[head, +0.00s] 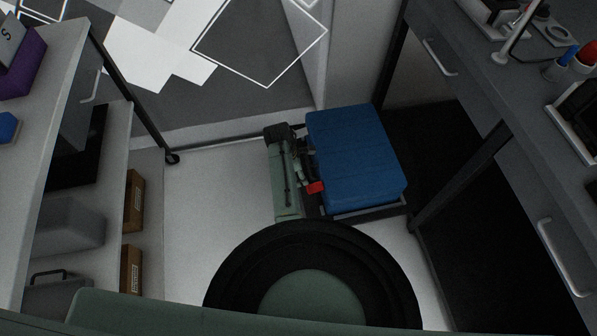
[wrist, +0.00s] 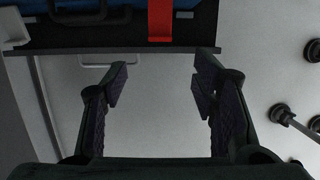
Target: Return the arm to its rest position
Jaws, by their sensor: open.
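My gripper (wrist: 158,76) shows in the wrist view with its two dark fingers spread apart and nothing between them. Pale grey floor shows through the gap. In the head view I cannot clearly make out the gripper. A grey-green and black jointed shape (head: 285,180), which looks like part of my arm, stands left of a blue box-like block (head: 355,155).
A red tab (head: 315,187) sits at the blue block's lower left; a red strip (wrist: 160,20) shows ahead of the fingers, over a dark edge (wrist: 120,48). Shelves (head: 60,140) stand left, a drawer bench (head: 490,120) right.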

